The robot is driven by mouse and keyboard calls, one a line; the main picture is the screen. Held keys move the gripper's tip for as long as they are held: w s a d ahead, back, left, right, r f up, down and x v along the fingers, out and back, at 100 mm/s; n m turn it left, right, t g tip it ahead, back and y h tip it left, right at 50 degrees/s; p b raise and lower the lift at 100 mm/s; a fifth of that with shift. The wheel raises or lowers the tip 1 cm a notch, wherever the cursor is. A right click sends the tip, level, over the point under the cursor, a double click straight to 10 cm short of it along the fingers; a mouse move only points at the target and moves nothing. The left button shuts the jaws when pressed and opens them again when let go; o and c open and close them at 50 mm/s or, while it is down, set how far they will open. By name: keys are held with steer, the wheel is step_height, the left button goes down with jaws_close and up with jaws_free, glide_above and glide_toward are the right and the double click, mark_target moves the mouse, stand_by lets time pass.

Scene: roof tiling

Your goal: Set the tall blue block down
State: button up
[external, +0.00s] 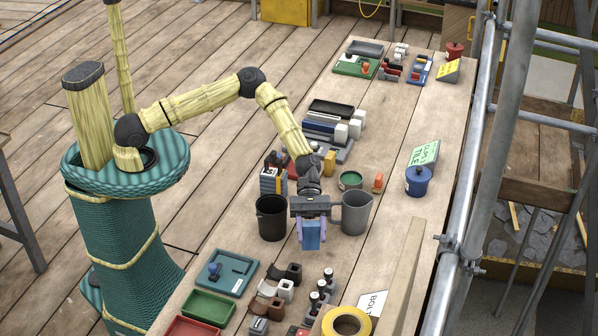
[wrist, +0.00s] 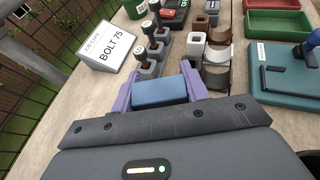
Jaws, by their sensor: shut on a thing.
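The tall blue block (external: 311,236) is between the fingers of my gripper (external: 312,228), in the middle of the workbench in the external view. The wrist view shows the block (wrist: 159,91) with a purple finger of my gripper (wrist: 160,90) on each side, shut on it. The block looks upright in the external view. I cannot tell whether its lower end touches the bench top (external: 385,205).
A black bucket (external: 271,219) stands just left of my gripper and a grey mug (external: 356,213) just right. Clips and bolt-like pieces (external: 277,284), a teal tray (external: 226,272) and a yellow tape roll (external: 347,322) lie nearer the front. A "BOLT 75" card (wrist: 108,55) shows in the wrist view.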

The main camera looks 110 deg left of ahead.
mark_target(311, 242)
steer(key=shift+f, duration=2.05)
steer(key=shift+f, duration=0.1)
steer(key=o, duration=1)
steer(key=b+v, duration=0.1)
steer(key=v, duration=1.1)
steer(key=shift+s+d, duration=0.1)
